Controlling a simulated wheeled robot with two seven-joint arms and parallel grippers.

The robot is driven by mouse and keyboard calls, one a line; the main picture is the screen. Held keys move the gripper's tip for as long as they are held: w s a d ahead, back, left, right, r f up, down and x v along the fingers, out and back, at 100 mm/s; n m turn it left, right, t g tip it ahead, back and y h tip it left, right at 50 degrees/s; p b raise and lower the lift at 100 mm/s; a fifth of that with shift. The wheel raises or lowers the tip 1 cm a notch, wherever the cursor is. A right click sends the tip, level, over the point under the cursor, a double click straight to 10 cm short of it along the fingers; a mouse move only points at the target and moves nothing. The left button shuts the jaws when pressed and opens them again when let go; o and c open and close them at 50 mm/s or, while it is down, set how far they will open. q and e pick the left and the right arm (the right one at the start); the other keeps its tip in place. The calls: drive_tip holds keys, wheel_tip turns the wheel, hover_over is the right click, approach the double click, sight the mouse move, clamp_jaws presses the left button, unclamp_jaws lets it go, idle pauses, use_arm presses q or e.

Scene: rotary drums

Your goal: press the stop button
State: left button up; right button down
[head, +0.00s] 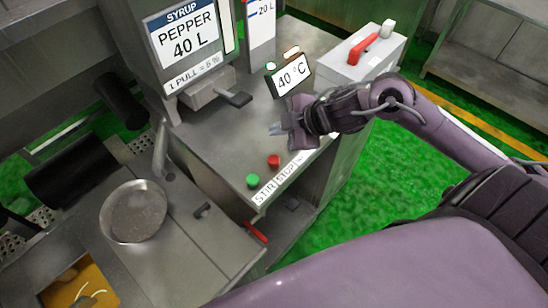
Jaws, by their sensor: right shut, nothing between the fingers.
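The red button (273,160) sits on the steel counter top near its front edge, beside the word that reads like STOP on the white label strip (283,176). The green button (253,180) is just left of and below it, beside STIR. My right gripper (276,129) comes in from the right and is shut and empty. In the picture its fingertips are a little above the red button, with a visible gap between them. The exact height over the counter is hard to judge. My left gripper is not in view.
A display reading 40 °C (291,77) stands behind the gripper. A syrup dispenser (183,50) with a lever (236,97) is at the back left. A white box (366,62) with a red handle is at the back right. A round metal pan (135,211) lies left.

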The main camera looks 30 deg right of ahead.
drive_tip(key=shift+f, duration=0.15)
drive_tip(key=b, duration=0.8)
hover_over(278, 161)
wheel_tip(278, 161, down, 8)
drive_tip(key=shift+r, duration=0.2)
drive_tip(key=shift+f+b, duration=0.3)
drive_tip(key=shift+f, duration=0.3)
idle(0.9)
drive_tip(key=shift+f, duration=0.3)
drive_tip(key=shift+f+b, duration=0.6)
drive_tip(key=shift+f, duration=0.05)
idle(0.6)
idle(0.4)
drive_tip(key=shift+r+p, duration=1.05)
drive_tip(key=shift+p, duration=0.1)
drive_tip(key=shift+r, duration=0.1)
